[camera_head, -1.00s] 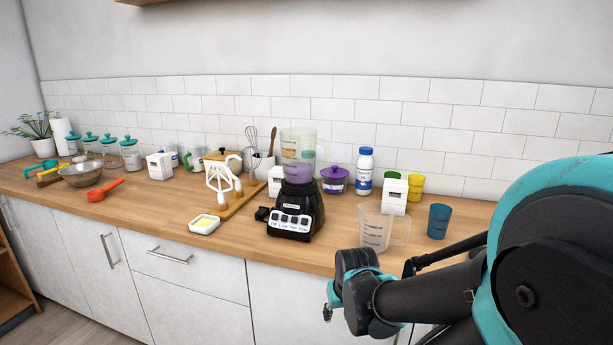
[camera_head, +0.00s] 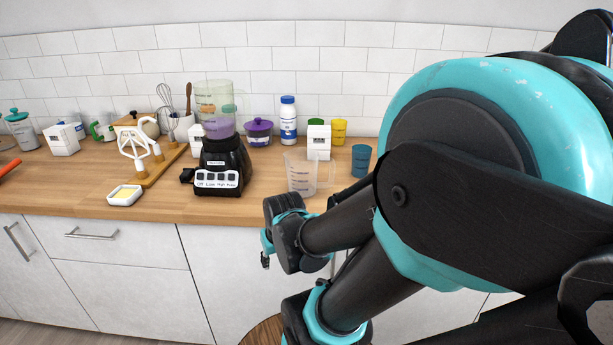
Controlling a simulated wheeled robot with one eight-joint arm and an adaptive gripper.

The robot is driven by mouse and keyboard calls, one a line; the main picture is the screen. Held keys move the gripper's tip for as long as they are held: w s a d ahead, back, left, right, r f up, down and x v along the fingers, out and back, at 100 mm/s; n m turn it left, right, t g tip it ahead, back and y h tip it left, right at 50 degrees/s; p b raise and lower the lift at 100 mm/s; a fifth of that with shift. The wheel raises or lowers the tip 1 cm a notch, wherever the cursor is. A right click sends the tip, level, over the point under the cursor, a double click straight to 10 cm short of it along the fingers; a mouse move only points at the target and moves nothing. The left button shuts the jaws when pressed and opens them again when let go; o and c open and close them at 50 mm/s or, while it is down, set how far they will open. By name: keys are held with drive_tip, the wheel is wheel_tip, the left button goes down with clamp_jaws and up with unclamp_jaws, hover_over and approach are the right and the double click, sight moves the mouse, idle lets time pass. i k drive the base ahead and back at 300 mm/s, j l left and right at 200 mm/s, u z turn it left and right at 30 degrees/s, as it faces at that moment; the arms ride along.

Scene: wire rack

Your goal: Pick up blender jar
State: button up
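The blender jar (camera_head: 214,98) is see-through, with a greenish upper part and a purple lower part. It stands upright on the black blender base (camera_head: 222,165), which has a row of buttons on its front. My arm comes in from the right, and its end, with my gripper (camera_head: 266,250), hangs in front of the counter edge, below and to the right of the blender. It is apart from the jar. The fingers are small and mostly hidden by the wrist, so their opening does not show.
A clear measuring jug (camera_head: 301,175) stands right of the blender, near my wrist. A blue cup (camera_head: 361,161), white box (camera_head: 319,142), white bottle (camera_head: 288,122) and purple pot (camera_head: 258,133) stand behind. A round wooden top (camera_head: 262,333) is below.

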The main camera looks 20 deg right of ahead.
sight(215, 98)
drive_tip(key=l+u, duration=0.1)
drive_tip(key=u, duration=0.4)
drive_tip(key=l+u, duration=0.1)
drive_tip(key=u, duration=0.85)
drive_tip(key=k+l+u, duration=0.1)
drive_tip(key=k+l, duration=0.25)
